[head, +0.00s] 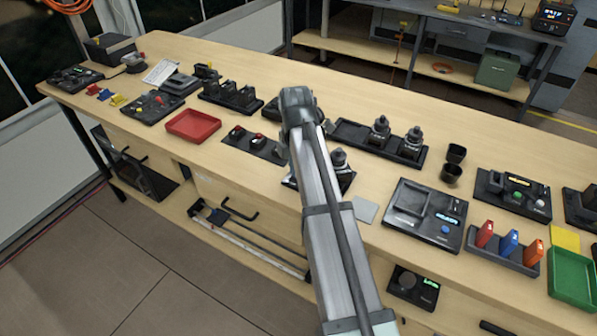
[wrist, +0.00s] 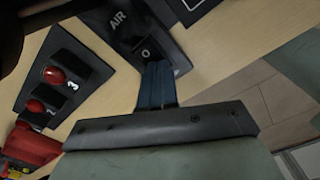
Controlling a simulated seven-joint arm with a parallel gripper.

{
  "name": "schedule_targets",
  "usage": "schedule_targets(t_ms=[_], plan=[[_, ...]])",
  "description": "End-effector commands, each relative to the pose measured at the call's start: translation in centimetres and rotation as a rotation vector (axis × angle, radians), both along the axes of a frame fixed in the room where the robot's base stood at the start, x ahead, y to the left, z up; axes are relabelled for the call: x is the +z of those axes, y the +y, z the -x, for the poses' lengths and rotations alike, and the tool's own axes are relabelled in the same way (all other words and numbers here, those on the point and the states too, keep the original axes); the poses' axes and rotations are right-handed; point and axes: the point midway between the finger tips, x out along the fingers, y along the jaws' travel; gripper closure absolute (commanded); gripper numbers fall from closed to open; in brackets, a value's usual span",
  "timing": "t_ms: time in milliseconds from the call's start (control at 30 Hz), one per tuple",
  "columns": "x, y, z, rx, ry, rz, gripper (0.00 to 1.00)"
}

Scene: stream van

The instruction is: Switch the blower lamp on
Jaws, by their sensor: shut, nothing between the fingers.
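In the wrist view my gripper (wrist: 155,68) is shut and empty, its blue fingers together. The fingertips are at a small black switch marked "O" (wrist: 146,53) on a black panel lettered "AIR" (wrist: 118,20). I cannot tell whether they touch the switch. The fingers hide its near end, and only part of the panel shows. No lamp shows clearly, so I cannot tell whether one is lit. In the head view my arm covers the fingertips and much of this spot.
A black panel with red knobs (head: 255,143) is left of my arm; it also shows in the wrist view (wrist: 62,78). A red tray (head: 193,125) lies further left. Black stands with dark devices (head: 380,138) are to the right. Bare wood (head: 300,72) lies behind.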

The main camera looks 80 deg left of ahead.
Motion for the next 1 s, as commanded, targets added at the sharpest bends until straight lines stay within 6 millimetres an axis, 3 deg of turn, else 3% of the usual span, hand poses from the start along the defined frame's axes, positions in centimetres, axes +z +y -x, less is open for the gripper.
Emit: schedule_targets(t_ms=[367, 1000], plan=[[0.2, 0.0, 0.0, 0.000, 0.000, 0.000, 1.00], [4.3, 0.1, 0.0, 0.000, -0.001, -0.001, 1.00]])
